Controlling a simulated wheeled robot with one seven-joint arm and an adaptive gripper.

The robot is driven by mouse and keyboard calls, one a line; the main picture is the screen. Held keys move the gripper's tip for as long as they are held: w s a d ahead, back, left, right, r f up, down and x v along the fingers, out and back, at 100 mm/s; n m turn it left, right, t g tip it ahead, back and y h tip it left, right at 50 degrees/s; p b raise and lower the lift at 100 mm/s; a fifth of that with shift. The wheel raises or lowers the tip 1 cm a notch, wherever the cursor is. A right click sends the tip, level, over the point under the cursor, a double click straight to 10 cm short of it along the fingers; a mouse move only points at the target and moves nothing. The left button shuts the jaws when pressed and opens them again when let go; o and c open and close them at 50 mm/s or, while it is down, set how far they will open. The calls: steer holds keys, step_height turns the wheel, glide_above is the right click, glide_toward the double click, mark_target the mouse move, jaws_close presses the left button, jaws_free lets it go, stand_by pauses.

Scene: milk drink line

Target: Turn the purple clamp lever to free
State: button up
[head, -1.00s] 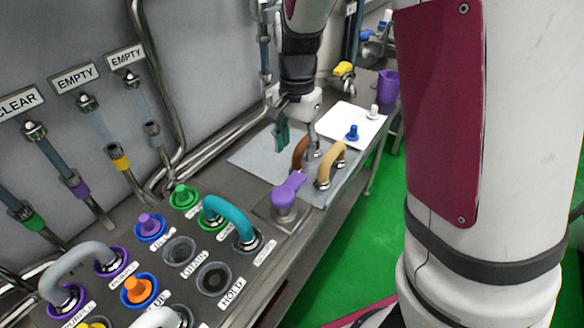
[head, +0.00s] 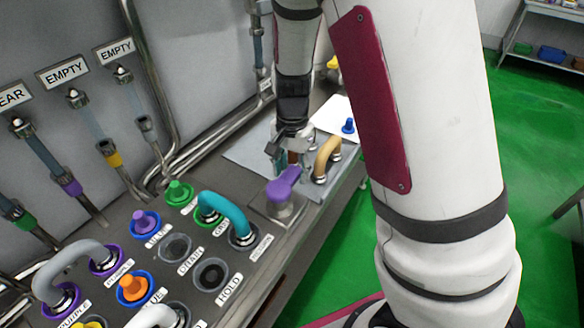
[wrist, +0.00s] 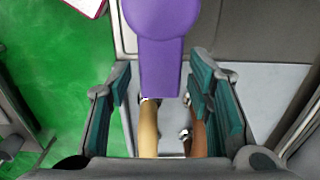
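The purple clamp lever (head: 285,184) sits on a round metal post on a square plate near the front right of the panel. In the head view its handle points up and to the right, toward my gripper (head: 285,155). In the wrist view the lever (wrist: 160,55) comes down from the top centre, its handle end between the two teal finger pads. My gripper (wrist: 165,103) is open, with a gap between each pad and the lever. I cannot tell from these views how high the fingers are relative to the handle.
A tan curved handle (head: 327,155) and a brown one (wrist: 198,135) stand on the grey mat just beyond the lever. A teal curved hose (head: 228,208) stands left of the lever. A white sheet with a blue fitting (head: 348,126) lies farther back.

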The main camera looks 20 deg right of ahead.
jaws_close()
steer(key=shift+w+a+n, duration=0.1)
steer(key=shift+w+n, duration=0.05)
steer(key=shift+n, duration=0.15)
steer(key=n, duration=0.1)
steer(key=w+a+n, duration=0.1)
steer(key=n, duration=0.1)
steer(key=shift+w+a+n, duration=0.15)
steer(key=shift+n, duration=0.15)
steer(key=a+n, duration=0.1)
steer(key=n, duration=0.2)
steer(key=shift+w+a+n+b, duration=0.3)
steer(key=shift+w+a+b, duration=0.05)
steer(key=shift+w, duration=0.05)
steer(key=a+n, duration=0.1)
steer(key=n, duration=0.1)
steer(key=shift+w+a+n, duration=0.1)
steer(key=shift+a+n, duration=0.1)
steer(key=shift+n, duration=0.2)
steer(key=a+n, duration=0.1)
steer(key=n, duration=0.1)
steer(key=shift+a+n, duration=0.15)
steer(key=shift+n, duration=0.15)
steer(key=a+n, duration=0.1)
steer(key=n, duration=0.1)
steer(key=s+a+n, duration=0.1)
steer(key=n, duration=0.1)
steer(key=shift+n, duration=0.3)
steer(key=shift+s+a, duration=0.1)
steer(key=shift+a, duration=0.1)
